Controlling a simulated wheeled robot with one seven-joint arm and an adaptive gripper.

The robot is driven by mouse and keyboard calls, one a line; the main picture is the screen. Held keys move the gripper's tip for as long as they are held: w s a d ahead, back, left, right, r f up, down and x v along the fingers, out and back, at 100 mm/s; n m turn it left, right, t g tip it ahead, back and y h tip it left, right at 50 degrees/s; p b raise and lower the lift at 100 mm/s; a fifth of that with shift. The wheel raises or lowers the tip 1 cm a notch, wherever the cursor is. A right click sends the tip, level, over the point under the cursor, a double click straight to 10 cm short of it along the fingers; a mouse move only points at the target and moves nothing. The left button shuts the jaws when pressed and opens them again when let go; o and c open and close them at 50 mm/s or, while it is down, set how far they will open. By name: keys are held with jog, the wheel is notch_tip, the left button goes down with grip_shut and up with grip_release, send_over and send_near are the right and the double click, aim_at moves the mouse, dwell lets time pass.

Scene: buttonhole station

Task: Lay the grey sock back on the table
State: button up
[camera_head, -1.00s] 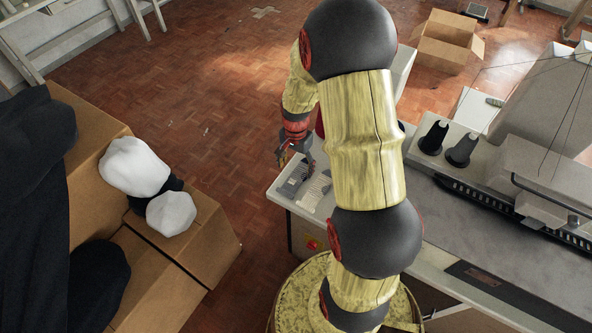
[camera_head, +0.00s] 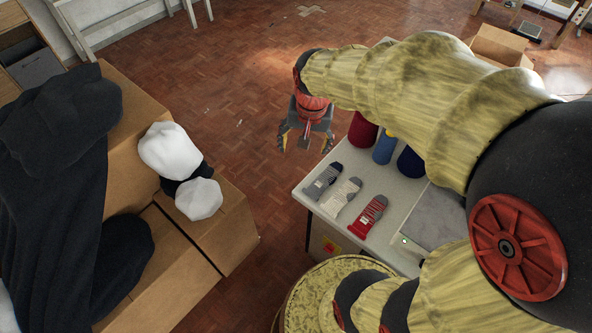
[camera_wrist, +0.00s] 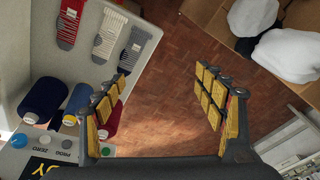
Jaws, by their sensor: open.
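The grey sock (camera_head: 323,181) lies flat on the white table (camera_head: 309,206) near its left corner. It also shows in the wrist view (camera_wrist: 134,48), where it is the sock nearest the table edge. A pale striped sock (camera_head: 341,198) and a red and grey sock (camera_head: 368,216) lie beside it in a row. My gripper (camera_head: 305,143) is open and empty, apart from the grey sock, hanging above the floor past the table's edge. In the wrist view its spread fingers (camera_wrist: 160,95) have only floor between them.
Red (camera_head: 362,131), blue (camera_head: 385,148) and navy (camera_head: 410,161) thread spools stand on the table behind the socks. Cardboard boxes (camera_head: 225,240) with white bundles (camera_head: 170,150) and dark cloth (camera_head: 60,180) stand at the left. Bare floor lies between boxes and table.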

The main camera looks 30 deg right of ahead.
jog(key=s+a+r+n+t, duration=0.3)
jog(key=s+a+r+n, duration=0.4)
jog(key=s, duration=0.5)
jog(key=a+r, duration=0.2)
jog(key=a, duration=0.1)
jog(key=shift+r+n+y, duration=0.3)
jog(key=shift+n, duration=0.1)
jog(key=shift+s, duration=0.1)
